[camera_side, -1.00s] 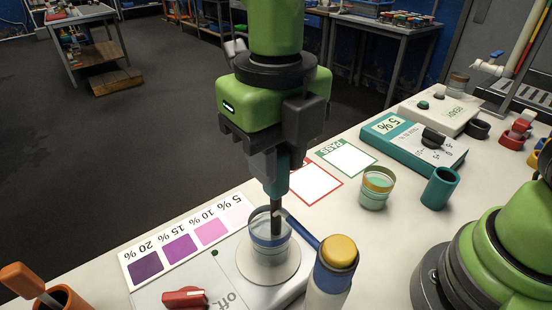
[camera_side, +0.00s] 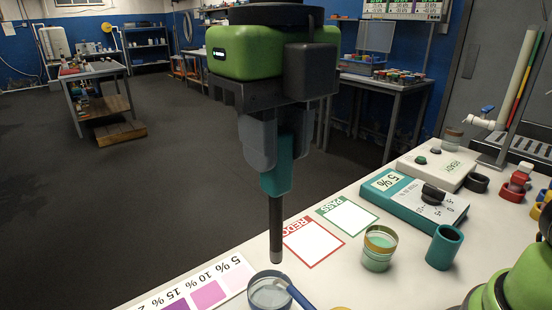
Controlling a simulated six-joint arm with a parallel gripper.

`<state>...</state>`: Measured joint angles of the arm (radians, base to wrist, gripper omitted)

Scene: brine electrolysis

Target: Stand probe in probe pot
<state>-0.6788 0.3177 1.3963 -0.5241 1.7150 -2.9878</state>
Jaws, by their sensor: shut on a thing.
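My gripper (camera_side: 270,150) is shut on the probe (camera_side: 276,215), which has a teal handle and a dark shaft. The probe hangs upright, its tip in the air just above a clear glass beaker (camera_side: 268,292) at the bottom of the view. The teal cup that looks like the probe pot (camera_side: 444,247) stands upright on the bench at the right. No probe is seen in it, though its bottom inside is hidden. My gripper is well to the left of the pot.
A jar of pale green liquid (camera_side: 377,250) stands just left of the pot. Behind it are a teal meter (camera_side: 425,205) and a white READY box (camera_side: 438,168). REDO (camera_side: 313,242) and PASS (camera_side: 347,216) cards lie flat. A blue rod (camera_side: 298,295) leans by the beaker.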

